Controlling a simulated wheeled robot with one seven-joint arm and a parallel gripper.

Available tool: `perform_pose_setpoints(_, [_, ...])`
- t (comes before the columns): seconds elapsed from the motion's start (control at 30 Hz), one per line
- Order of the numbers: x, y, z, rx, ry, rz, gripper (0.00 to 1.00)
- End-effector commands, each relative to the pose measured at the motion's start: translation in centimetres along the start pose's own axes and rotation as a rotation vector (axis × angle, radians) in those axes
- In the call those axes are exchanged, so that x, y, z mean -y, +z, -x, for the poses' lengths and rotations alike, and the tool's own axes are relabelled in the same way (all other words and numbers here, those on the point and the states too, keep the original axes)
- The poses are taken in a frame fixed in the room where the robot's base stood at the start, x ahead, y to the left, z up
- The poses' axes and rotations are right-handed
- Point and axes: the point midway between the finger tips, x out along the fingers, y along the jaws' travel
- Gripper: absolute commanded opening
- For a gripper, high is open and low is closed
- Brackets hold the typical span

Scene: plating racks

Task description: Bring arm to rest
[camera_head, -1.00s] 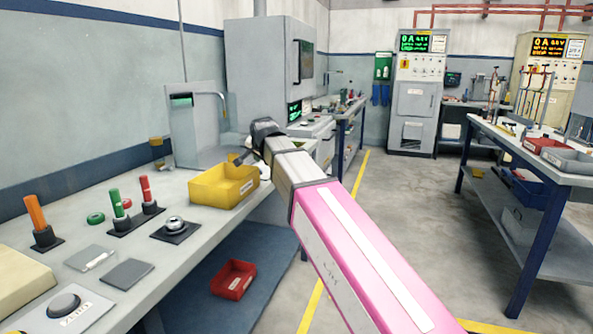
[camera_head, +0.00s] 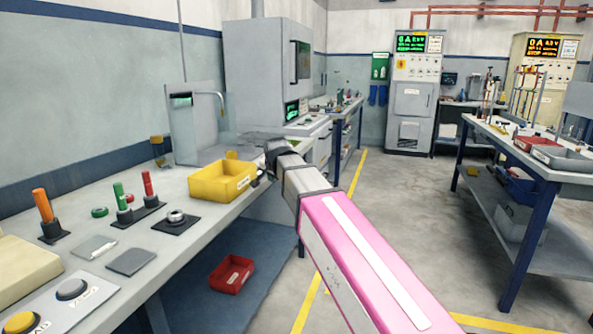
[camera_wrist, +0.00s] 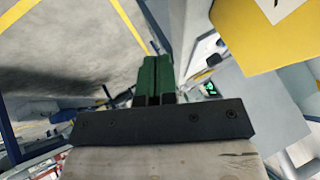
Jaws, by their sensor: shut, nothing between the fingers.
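My arm reaches forward from the lower right of the head view, with a pink link and a grey forearm. My gripper (camera_head: 262,180) is at its far end, small and partly hidden by the wrist, just right of the yellow bin (camera_head: 222,195). In the wrist view my gripper (camera_wrist: 155,62) shows two green fingers pressed together with nothing between them. The yellow bin also shows at the upper right of the wrist view (camera_wrist: 262,35). I cannot tell whether the gripper touches the bin.
The left bench (camera_head: 185,240) holds red, green and orange handled tools, dark pads and buttons. A red bin (camera_head: 232,275) sits on the shelf below. A second bench with bins (camera_head: 557,158) stands at the right. The floor (camera_head: 410,215) between the benches is clear.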

Motion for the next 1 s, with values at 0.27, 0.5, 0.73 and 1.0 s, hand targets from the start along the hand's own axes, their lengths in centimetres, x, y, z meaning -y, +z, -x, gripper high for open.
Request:
perform_pose_setpoints(0.27, [-10.2,3.0,-4.7,0.095,0.115,0.097,0.00])
perform_pose_setpoints(0.5, [-21.4,7.3,-8.3,0.232,0.217,0.206,0.00])
perform_pose_setpoints(0.73, [-31.5,12.3,-9.8,0.385,0.278,0.298,0.00])
perform_pose_setpoints(1.0, [-40.6,18.3,-9.9,0.556,0.299,0.380,0.00])
